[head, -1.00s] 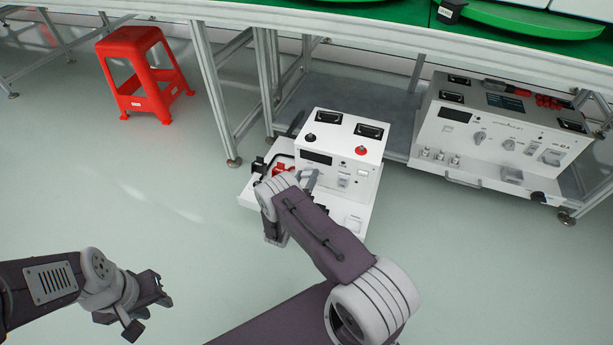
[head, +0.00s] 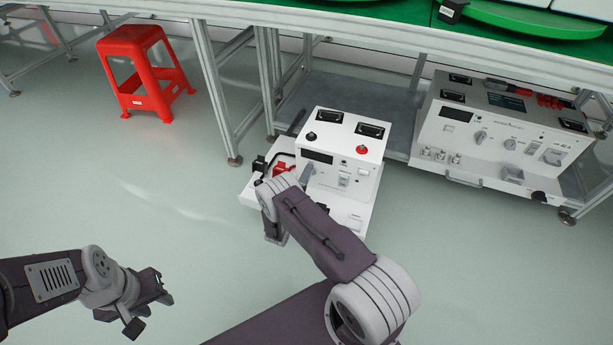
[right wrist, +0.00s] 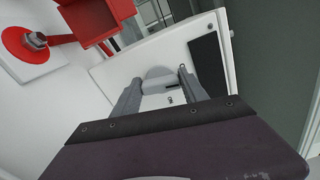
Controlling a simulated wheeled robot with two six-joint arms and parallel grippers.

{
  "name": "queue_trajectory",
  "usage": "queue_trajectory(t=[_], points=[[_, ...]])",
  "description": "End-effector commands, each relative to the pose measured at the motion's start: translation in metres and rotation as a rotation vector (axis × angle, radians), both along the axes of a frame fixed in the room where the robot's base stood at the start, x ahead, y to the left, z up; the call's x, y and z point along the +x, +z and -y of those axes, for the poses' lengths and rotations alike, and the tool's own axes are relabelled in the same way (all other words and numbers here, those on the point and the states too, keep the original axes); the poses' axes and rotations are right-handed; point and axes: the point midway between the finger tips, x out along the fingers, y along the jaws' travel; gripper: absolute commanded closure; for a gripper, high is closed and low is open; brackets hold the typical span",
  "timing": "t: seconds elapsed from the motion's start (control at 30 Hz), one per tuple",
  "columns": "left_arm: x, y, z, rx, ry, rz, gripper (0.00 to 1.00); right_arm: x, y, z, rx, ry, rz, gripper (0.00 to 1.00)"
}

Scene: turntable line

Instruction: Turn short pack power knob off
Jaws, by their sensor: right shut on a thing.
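The short pack (head: 340,150) is a white box on a white base below the bench. Its front has a dark display, switches and a grey power knob (right wrist: 157,82). My right gripper (right wrist: 158,88) is at the left part of this front, its two fingers shut on the knob from both sides. In the head view my right wrist covers part of the pack's lower left, and the grip is mostly hidden. My left gripper (head: 152,300) is open and empty above the floor at lower left, far from the pack.
A larger white pack (head: 500,135) with several knobs stands to the right on the lower shelf (head: 385,115). A red stool (head: 145,75) stands at upper left. Bench legs (head: 215,90) rise behind the short pack. The floor at left is clear.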

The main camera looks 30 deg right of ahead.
Motion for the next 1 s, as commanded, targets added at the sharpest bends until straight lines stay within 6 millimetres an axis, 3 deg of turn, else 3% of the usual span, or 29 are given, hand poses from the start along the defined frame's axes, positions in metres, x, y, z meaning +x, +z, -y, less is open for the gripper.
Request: queue_trajectory(t=[0.4,0.97,1.0], points=[[0.0,-0.001,0.0,0.0,0.0,0.0,0.64,-0.001,-0.0022,-0.0002,-0.11,0.0,-0.134,0.9],[0.0,-0.0011,0.0,0.0,0.0,0.0,0.64,-0.0012,-0.0025,-0.0003,-0.126,0.0,-0.152,0.9],[0.0,-0.0011,0.0,0.0,0.0,0.0,0.64,-0.0012,-0.0025,-0.0003,-0.126,0.0,-0.152,0.38]])
